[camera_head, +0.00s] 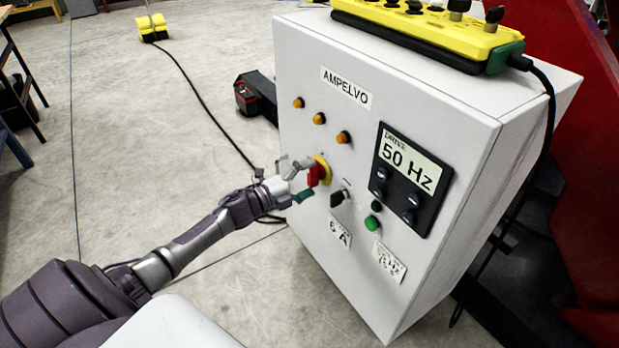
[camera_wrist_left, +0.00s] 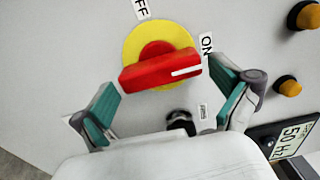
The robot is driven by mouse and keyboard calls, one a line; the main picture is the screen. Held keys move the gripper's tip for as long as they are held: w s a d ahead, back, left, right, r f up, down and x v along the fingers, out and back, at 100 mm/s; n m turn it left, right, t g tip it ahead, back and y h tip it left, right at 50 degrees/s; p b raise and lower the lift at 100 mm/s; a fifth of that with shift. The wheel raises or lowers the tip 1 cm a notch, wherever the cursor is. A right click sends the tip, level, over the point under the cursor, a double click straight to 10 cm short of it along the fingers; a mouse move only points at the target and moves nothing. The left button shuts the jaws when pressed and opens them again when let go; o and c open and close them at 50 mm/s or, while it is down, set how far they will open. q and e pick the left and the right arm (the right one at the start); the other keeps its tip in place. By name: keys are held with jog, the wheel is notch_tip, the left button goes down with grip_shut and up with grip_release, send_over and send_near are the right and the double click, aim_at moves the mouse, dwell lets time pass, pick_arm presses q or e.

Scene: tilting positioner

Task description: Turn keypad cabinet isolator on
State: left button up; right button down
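The isolator is a red handle (camera_wrist_left: 158,72) on a round yellow plate (camera_wrist_left: 135,45) on the cabinet front. Its white mark points right in the left wrist view, close to the ON label (camera_wrist_left: 206,45); the OFF label (camera_wrist_left: 142,8) is at the top. In the head view the red handle (camera_head: 314,175) shows left of the keypad area. My left gripper (camera_head: 297,180) is at the handle. In the wrist view this gripper (camera_wrist_left: 162,82) is open, with one teal-padded finger off each end of the handle. No clear contact shows. My right gripper is not in view.
The white cabinet (camera_head: 400,85) carries orange lamps (camera_head: 319,118), a black knob (camera_head: 338,198), a green button (camera_head: 372,223) and a 50 Hz display (camera_head: 410,160). A yellow control box (camera_head: 430,30) lies on top. A cable crosses the floor behind my arm.

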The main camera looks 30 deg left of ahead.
pick_arm(q)
jog(key=v, duration=1.2)
dwell(0.5)
